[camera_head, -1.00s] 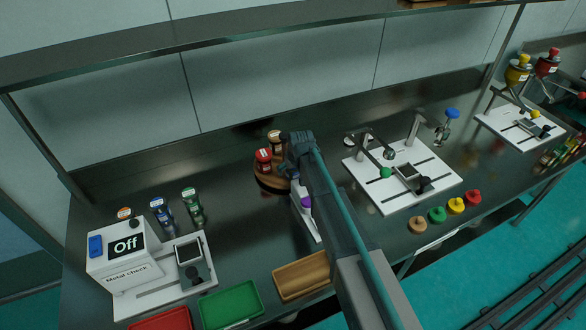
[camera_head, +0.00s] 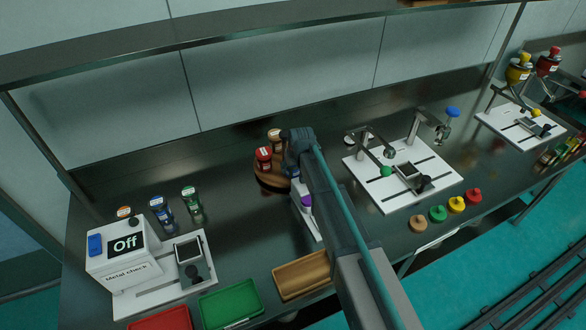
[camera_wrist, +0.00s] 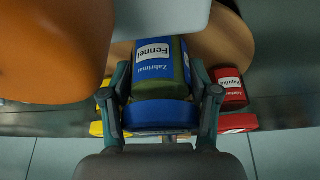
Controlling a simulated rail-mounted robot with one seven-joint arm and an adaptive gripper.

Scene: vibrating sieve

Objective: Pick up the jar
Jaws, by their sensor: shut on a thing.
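The jar labelled "Fennel" (camera_wrist: 154,62), with a blue label and blue lid, is between the two fingers of my gripper (camera_wrist: 160,100) in the wrist view. The fingers touch it from both sides near the lid, and my gripper is shut on it. In the head view my gripper (camera_head: 297,160) is at the round wooden stand (camera_head: 265,178), and my arm hides most of the jar. I cannot tell whether the jar still touches the stand.
A red-lidded jar (camera_head: 264,155) and a brown-lidded jar (camera_head: 274,137) stand close beside my gripper. A red "Paprika" jar (camera_wrist: 230,88) is right of it in the wrist view. A metal check machine (camera_head: 125,250) is at left. A white sieve base (camera_head: 385,195) is at right.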

